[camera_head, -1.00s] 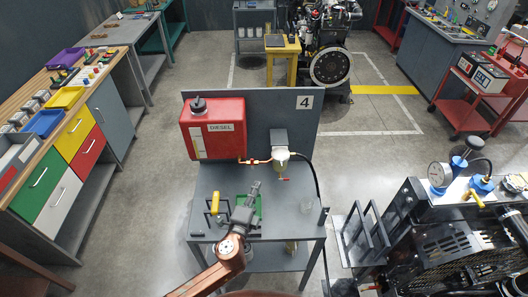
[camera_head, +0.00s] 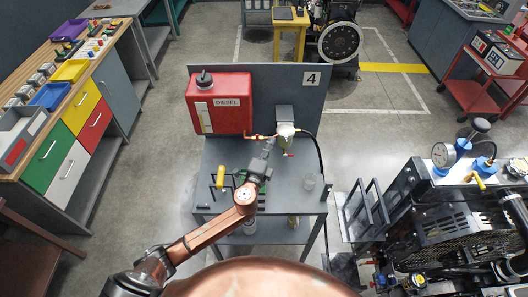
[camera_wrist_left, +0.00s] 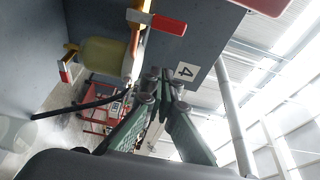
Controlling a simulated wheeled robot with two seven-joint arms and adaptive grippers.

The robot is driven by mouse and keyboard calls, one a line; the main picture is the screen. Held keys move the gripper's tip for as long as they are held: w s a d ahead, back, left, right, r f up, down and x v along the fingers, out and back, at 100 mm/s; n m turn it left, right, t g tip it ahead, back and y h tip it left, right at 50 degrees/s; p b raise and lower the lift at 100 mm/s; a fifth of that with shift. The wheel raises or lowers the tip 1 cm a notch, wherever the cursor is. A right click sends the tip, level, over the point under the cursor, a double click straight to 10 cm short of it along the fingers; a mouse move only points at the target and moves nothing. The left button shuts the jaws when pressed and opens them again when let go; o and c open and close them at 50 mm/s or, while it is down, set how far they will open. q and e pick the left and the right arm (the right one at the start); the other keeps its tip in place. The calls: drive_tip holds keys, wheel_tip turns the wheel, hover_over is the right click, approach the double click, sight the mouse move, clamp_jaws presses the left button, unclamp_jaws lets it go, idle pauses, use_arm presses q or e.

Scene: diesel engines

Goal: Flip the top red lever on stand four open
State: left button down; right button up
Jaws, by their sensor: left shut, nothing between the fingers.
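Stand four carries a grey back panel (camera_head: 262,90) with a "4" sign (camera_head: 312,79). On it are a red diesel tank (camera_head: 219,105) and a filter with a pale bowl (camera_head: 285,132), joined by a copper line. The top red lever (camera_wrist_left: 168,25) is on this line beside the bowl in the left wrist view; it is small in the head view. A lower red lever (camera_wrist_left: 65,73) is at the bowl's far end. My left gripper (camera_head: 268,148) is shut and empty, just below the line and left of the bowl. The right gripper is out of view.
The stand's grey top (camera_head: 285,190) holds a yellow-handled tool (camera_head: 221,177), a green tray and a clear beaker (camera_head: 310,182). A black hose (camera_head: 318,150) hangs right of the bowl. An engine rig (camera_head: 450,220) stands at right, a drawer bench (camera_head: 66,120) at left.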

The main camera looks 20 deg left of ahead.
sight(257, 138)
use_arm(q)
drive_tip(key=a+p, duration=0.1)
drive_tip(key=a, duration=0.2)
drive_tip(key=shift+a, duration=0.4)
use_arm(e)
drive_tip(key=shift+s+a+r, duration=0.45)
